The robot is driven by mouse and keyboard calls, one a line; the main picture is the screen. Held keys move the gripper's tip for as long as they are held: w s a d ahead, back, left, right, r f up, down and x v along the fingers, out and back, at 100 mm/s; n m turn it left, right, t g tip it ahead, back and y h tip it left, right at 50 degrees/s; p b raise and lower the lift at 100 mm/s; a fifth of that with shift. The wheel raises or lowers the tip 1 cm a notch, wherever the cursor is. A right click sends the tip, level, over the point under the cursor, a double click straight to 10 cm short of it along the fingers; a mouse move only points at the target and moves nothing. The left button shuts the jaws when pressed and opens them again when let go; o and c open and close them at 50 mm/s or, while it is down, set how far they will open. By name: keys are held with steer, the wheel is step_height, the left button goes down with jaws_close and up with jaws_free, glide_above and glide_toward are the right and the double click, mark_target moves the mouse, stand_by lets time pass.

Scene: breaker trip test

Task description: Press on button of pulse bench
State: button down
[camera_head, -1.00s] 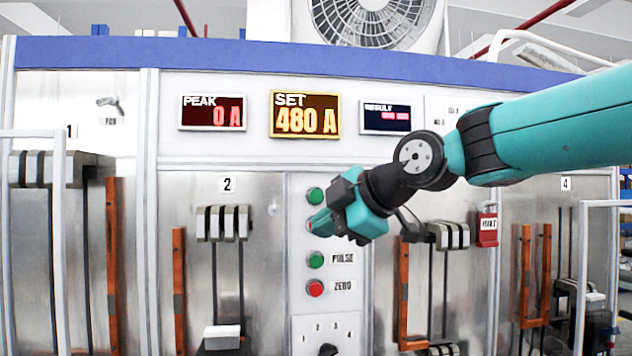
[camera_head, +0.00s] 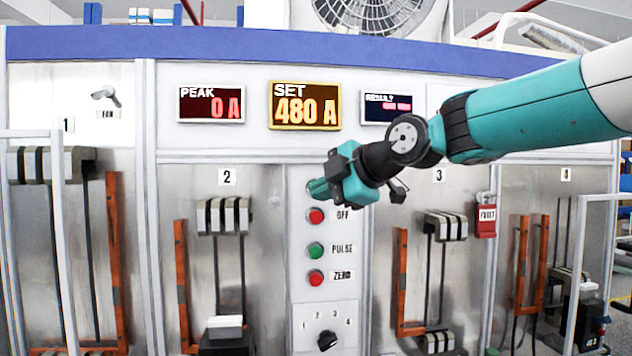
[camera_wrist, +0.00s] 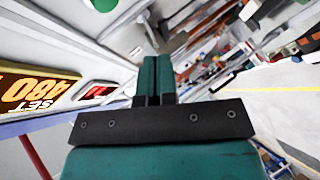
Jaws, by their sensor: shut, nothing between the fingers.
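The pulse bench's control column (camera_head: 300,262) stands in the middle of the head view, with a red OFF button (camera_head: 316,215), a green PULSE button (camera_head: 316,250) and a red ZERO button (camera_head: 316,277). My gripper (camera_head: 317,188) is shut and empty, its tips pointing left over the spot above the OFF button. The on button there is hidden behind the tips; I cannot tell whether they touch it. In the wrist view the two shut fingers (camera_wrist: 156,78) point up the picture. A green round piece (camera_wrist: 103,4) shows at the top edge; I cannot tell what it is.
The SET display (camera_head: 305,105) reads 480 A and the PEAK display (camera_head: 211,103) reads 0 A. A rotary selector (camera_head: 327,340) sits below the buttons. Bays with orange bars (camera_head: 181,285) flank the column. A red tag (camera_head: 486,215) hangs at right.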

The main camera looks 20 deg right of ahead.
steer(key=shift+w+d+p, duration=0.2)
steer(key=shift+w+p, duration=0.25)
steer(key=shift+w, duration=0.9)
steer(key=shift+w+d+p, duration=0.15)
steer(key=shift+w+p, duration=0.25)
steer(key=shift+w, duration=0.9)
steer(key=shift+w, duration=0.4)
steer(key=shift+w+d, duration=0.15)
steer(key=shift+w, duration=0.35)
stand_by(0.5)
steer(key=shift+s, duration=0.1)
steer(key=shift+s+b, duration=0.85)
